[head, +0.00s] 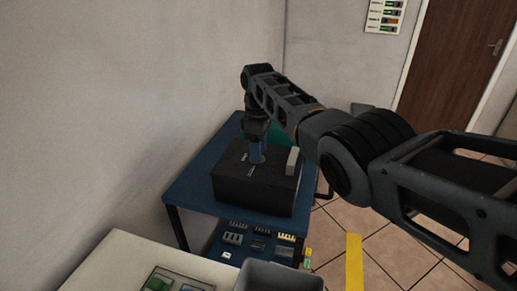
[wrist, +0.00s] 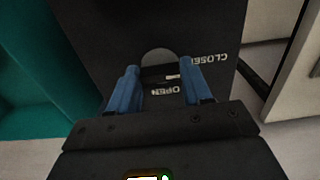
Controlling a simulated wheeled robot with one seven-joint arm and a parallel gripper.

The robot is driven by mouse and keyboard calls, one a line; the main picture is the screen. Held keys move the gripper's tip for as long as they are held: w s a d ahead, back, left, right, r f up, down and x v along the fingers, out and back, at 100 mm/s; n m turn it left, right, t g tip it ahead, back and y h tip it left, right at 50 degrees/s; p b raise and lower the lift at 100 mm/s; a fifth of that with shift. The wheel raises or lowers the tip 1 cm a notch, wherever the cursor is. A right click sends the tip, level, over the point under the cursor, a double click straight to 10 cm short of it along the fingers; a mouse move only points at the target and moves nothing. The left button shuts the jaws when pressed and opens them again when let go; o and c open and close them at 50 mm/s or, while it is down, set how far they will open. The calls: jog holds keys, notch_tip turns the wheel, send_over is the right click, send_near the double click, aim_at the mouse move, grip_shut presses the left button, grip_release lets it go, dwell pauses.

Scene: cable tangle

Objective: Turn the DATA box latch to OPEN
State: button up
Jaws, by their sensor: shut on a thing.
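The black box (head: 240,190) stands on the blue table in the head view, and its dark top fills much of the wrist view (wrist: 110,30). My gripper (head: 257,158) points down at the box top. In the wrist view its two blue fingers (wrist: 160,80) are shut on the dark latch (wrist: 158,73). The latch has a small white mark and sits by a grey disc (wrist: 158,56). The CLOSED label (wrist: 209,60) is beyond the right finger, and the OPEN label (wrist: 166,91) is between the fingers. The fingers hide part of the latch, so I cannot tell its exact angle.
The blue table (head: 190,185) has a lower shelf with several small parts (head: 258,245). A light block (head: 292,160) is at the box's right side. A teal thing (wrist: 30,80) is left of the box in the wrist view. A pale worktop (head: 120,265) is in front.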

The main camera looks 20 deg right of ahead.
jog(key=shift+m, duration=0.3)
jog(key=m, duration=0.3)
jog(key=shift+m+p, duration=0.35)
jog(key=shift+m, duration=0.05)
jog(key=m, duration=0.4)
jog(key=shift+s+a, duration=0.1)
jog(key=m, duration=0.5)
jog(key=shift+a, duration=0.1)
jog(key=shift+m, duration=2.2)
jog(key=o, duration=1.1)
jog(key=shift+c, duration=0.2)
